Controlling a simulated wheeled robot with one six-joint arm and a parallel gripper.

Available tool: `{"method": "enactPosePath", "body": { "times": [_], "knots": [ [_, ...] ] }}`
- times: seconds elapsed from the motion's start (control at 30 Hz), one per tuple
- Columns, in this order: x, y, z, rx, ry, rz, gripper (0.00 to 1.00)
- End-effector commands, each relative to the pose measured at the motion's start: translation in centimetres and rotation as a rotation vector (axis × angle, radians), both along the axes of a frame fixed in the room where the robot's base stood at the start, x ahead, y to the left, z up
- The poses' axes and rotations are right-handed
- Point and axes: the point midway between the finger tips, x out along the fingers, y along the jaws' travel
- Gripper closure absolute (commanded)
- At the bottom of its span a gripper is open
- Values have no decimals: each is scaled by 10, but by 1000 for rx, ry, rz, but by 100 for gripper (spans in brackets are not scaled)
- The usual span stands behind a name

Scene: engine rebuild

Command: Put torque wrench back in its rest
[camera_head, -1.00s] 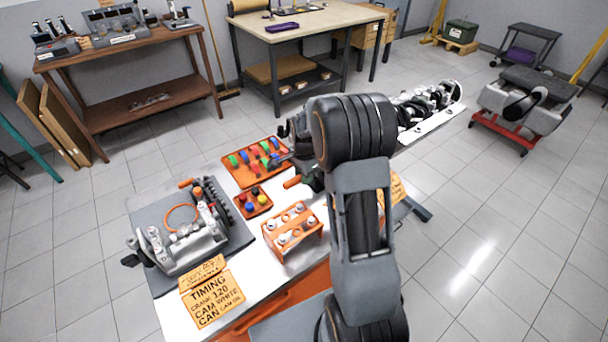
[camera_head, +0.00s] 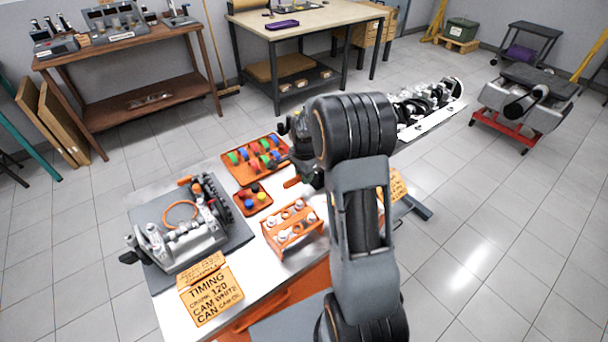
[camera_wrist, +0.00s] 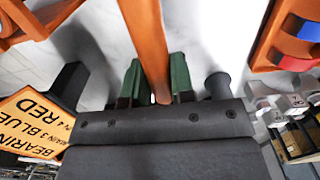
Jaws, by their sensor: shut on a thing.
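The torque wrench shows as an orange handle (camera_wrist: 146,40) in the wrist view, running from the top edge down between the green fingers of my gripper (camera_wrist: 156,84). My gripper is shut on this handle. In the head view the orange handle end (camera_head: 292,182) sticks out to the left of my arm, above the white bench top. The wrench's other end is hidden. My arm hides most of the gripper there. I cannot make out the wrench's rest in either view.
An orange bearing tray (camera_head: 233,177), a small orange tray (camera_head: 241,208) and an orange piston rack (camera_head: 290,243) stand close left of my arm. A cylinder head (camera_head: 185,240) lies on a grey mat (camera_head: 150,218). A yellow sign (camera_wrist: 38,122) stands near the gripper.

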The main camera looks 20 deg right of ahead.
Motion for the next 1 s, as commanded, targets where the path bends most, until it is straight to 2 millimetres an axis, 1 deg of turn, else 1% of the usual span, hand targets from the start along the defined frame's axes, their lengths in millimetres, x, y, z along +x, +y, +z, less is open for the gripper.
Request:
{"method": "enactPosePath", "body": {
  "times": [0.67, 0.7, 0.83, 1.0],
  "knots": [
    [0, 0, -10, -1, -2, 0, 100],
    [0, 0, -10, -1, -2, 0, 76],
    [0, 0, -10, -1, -1, 0, 64],
    [0, 0, -10, 0, -1, 0, 64]
  ]
}}
